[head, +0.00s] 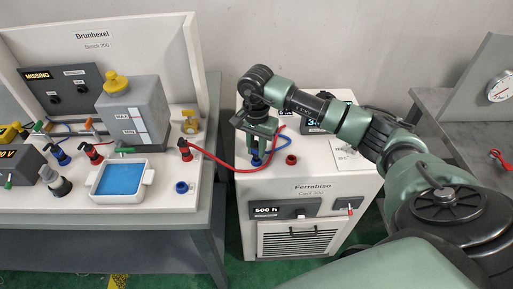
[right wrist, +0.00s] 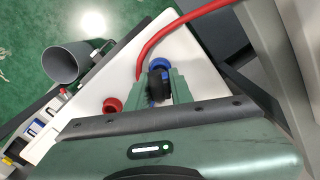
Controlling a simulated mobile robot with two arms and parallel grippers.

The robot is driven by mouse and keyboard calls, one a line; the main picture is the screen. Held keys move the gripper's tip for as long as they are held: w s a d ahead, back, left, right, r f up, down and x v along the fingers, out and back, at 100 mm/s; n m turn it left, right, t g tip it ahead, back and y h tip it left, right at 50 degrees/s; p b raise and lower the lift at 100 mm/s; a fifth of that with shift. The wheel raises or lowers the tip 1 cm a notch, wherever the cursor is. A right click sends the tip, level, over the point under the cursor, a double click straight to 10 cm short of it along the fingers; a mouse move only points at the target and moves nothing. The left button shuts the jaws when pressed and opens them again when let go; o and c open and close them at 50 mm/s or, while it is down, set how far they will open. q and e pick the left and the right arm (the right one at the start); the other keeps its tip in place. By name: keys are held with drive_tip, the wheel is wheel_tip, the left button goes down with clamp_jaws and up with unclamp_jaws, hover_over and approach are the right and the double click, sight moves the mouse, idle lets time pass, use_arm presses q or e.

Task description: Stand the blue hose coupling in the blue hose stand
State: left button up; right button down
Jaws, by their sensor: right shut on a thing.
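My right gripper (head: 258,148) points down over the top of the white Ferrabiso unit, near its left edge. In the right wrist view its fingers are shut on the blue hose coupling (right wrist: 160,84), which shows a dark body with a little blue between the fingers. The coupling is close over or in this ring; I cannot tell which. The fingers hide most of the coupling. My left gripper is out of view.
A red ring (head: 291,159) sits on the unit's top beside the blue one. A red hose (head: 215,160) runs from the bench to the unit. The bench at left holds a white tray (head: 95,190), a grey tank (head: 133,115) and another blue ring (head: 181,187).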

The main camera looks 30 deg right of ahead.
drive_tip(key=shift+f+b, duration=0.65)
drive_tip(key=shift+f, duration=0.15)
drive_tip(key=c, duration=0.8)
unclamp_jaws()
drive_tip(key=shift+o, duration=0.2)
drive_tip(key=shift+r, duration=0.1)
drive_tip(key=shift+r+p, duration=1.5)
drive_tip(key=shift+r, duration=1.45)
drive_tip(key=shift+s+f, duration=0.1)
